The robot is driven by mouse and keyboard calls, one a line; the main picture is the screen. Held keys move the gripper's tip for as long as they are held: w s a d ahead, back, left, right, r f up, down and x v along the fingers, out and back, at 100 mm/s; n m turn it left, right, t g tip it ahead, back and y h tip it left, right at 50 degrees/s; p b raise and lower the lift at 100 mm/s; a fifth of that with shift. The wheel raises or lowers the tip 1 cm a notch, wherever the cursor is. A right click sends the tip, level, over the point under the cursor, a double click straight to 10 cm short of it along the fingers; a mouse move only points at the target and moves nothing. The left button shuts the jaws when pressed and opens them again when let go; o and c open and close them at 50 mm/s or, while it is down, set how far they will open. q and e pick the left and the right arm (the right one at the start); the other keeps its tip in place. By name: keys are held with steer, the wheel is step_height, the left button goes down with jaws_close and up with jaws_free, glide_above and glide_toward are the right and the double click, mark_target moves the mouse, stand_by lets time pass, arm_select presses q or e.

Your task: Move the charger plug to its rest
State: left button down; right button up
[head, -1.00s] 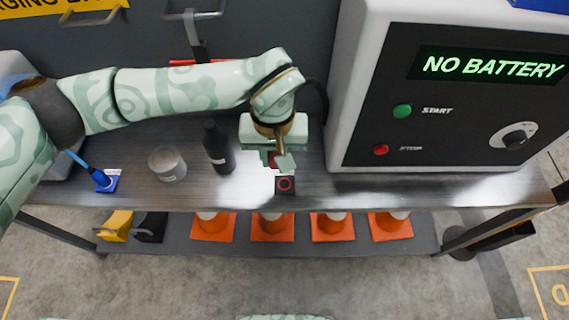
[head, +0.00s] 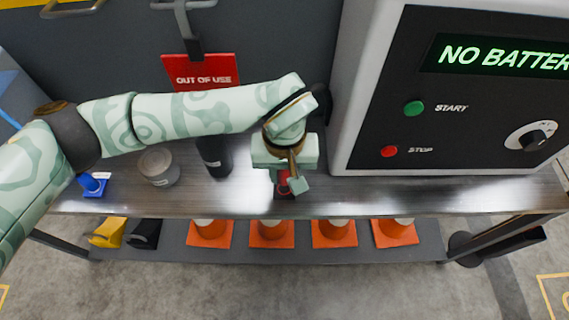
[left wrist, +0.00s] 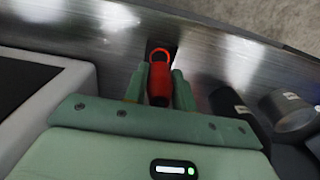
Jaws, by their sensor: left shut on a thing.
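My left gripper (head: 291,184) is shut on a red piece (left wrist: 159,88) near the front edge of the bench. In the left wrist view the red piece sits between the two fingers, with a red ring at its far end against a small black pad (left wrist: 153,45). I cannot tell whether it touches the pad. A blue plug-like piece (head: 92,182) stands on a blue base with a white label at the bench's left end. Which of the two is the charger plug is not clear. My right gripper is not in view.
A grey metal bench (head: 400,197) carries a grey tin (head: 159,167) and a dark bottle (head: 214,158) left of my gripper. A large cabinet (head: 365,110) reading "NO BATTERY" stands close on the right. A red "OUT OF USE" sign (head: 200,72) hangs behind. Orange cones (head: 271,235) stand below.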

arm_select(q)
steer(key=shift+f+b, duration=0.4)
steer(key=shift+f, duration=0.9)
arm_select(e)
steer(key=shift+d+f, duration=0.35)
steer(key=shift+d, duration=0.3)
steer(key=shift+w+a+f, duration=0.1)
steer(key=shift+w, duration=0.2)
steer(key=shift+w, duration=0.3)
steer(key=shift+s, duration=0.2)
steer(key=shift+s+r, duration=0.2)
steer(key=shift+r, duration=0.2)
